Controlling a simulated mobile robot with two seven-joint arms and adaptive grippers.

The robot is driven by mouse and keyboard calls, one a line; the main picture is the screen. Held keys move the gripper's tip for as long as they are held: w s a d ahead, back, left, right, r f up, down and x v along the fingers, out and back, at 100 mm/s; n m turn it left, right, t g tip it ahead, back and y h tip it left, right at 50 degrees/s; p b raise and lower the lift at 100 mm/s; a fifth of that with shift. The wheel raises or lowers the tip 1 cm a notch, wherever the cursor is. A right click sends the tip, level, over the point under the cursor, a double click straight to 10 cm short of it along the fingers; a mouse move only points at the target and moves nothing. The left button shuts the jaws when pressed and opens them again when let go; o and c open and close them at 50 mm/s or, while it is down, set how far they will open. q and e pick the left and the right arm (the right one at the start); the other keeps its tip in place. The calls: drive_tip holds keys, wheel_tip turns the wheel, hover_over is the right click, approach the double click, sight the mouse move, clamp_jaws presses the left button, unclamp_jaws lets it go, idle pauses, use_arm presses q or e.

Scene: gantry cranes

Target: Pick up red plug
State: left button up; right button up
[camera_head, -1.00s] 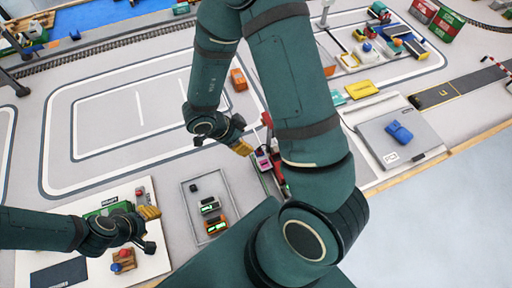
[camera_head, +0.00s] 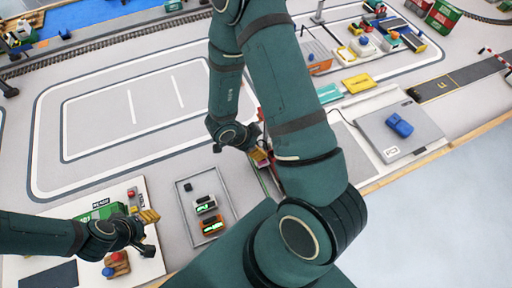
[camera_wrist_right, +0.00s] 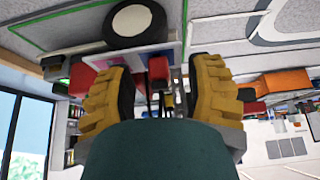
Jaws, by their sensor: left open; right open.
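A small red block (camera_wrist_right: 158,70), which may be the red plug, shows between my right fingers in the right wrist view. It sits below a white-and-black round part, and I cannot tell whether the fingers touch it. My right gripper (camera_wrist_right: 160,92) is open, with a yellow finger on each side. In the head view my right gripper (camera_head: 262,156) is beside a red-and-grey assembly (camera_head: 264,176), partly hidden by my arm. My left gripper (camera_head: 150,230) is open and empty over the white board (camera_head: 150,265) at lower left.
A grey tray (camera_head: 181,205) with small devices lies between my grippers. A wooden block (camera_head: 122,267) with red and blue knobs is near my left gripper. A blue object (camera_head: 399,124) rests on a grey plate at right. The looped road area (camera_head: 120,110) is clear.

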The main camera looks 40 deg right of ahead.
drive_tip(key=shift+c, duration=0.4)
clamp_jaws()
use_arm(q)
drive_tip(key=shift+r, duration=0.1)
use_arm(e)
drive_tip(key=shift+r, duration=0.15)
